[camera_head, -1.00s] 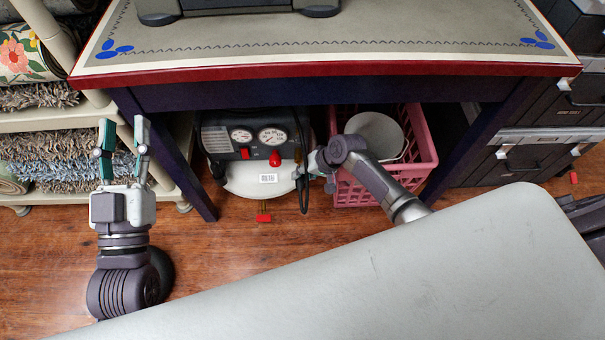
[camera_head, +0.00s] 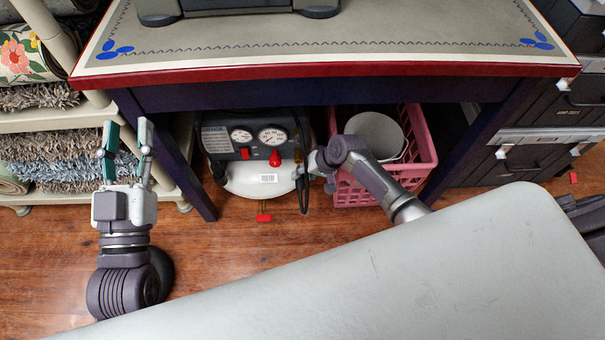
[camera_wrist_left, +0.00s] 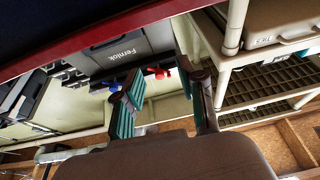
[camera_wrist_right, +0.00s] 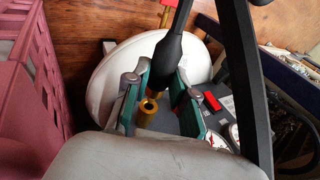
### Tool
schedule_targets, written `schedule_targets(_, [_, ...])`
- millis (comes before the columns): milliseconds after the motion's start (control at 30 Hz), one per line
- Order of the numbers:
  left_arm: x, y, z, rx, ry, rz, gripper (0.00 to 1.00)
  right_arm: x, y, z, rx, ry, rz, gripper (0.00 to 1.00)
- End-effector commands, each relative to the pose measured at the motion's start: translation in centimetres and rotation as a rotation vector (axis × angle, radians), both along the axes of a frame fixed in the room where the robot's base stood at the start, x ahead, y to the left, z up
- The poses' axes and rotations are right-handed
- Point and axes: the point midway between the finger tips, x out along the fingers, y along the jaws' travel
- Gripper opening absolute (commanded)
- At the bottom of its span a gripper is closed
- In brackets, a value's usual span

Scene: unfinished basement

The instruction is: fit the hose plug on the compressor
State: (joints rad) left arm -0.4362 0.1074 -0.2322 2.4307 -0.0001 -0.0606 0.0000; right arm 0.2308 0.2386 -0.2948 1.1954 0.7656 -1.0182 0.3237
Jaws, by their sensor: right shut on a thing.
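The compressor (camera_head: 262,182), with a white tank and a dark panel with two gauges, stands on the floor under the table. Its white tank (camera_wrist_right: 112,75) also shows in the right wrist view. My right gripper (camera_head: 312,165) is at the compressor's right side. In the right wrist view, my right gripper (camera_wrist_right: 162,82) is shut on the black hose plug (camera_wrist_right: 167,55), whose hose runs up out of view. A brass fitting (camera_wrist_right: 147,112) with an open round mouth shows by the plug's lower end. I cannot tell whether they touch. My left gripper (camera_head: 127,140) is open and empty, left of the table leg.
A pink crate (camera_head: 425,150) holding a white bucket (camera_head: 376,132) stands right of the compressor. The table's red edge (camera_head: 330,70) overhangs both. Shelves with rugs (camera_head: 65,150) are at left, dark drawers (camera_head: 525,155) at right.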

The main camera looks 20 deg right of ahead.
Motion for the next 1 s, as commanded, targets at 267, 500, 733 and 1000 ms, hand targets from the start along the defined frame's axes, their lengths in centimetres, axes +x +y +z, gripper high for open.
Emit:
schedule_targets(267, [0.2, 0.2, -0.7, 0.011, 0.037, 0.006, 0.40, 0.0, 0.0, 0.1, 0.001, -0.001, 0.000, 0.00])
schedule_targets(500, [0.2, 0.2, -1.3, 0.018, 0.067, 0.007, 0.40, 0.0, 0.0, 0.1, 0.001, -0.001, 0.000, 0.00])
schedule_targets(733, [0.2, 0.2, -1.4, 0.020, 0.076, 0.007, 0.40, 0.0, 0.0, 0.0, 0.000, -0.002, 0.000, 0.00])
schedule_targets(1000, [0.3, 0.2, -1.2, 0.019, 0.065, 0.007, 0.40, 0.1, 0.0, 0.0, 0.001, -0.001, 0.000, 0.00])
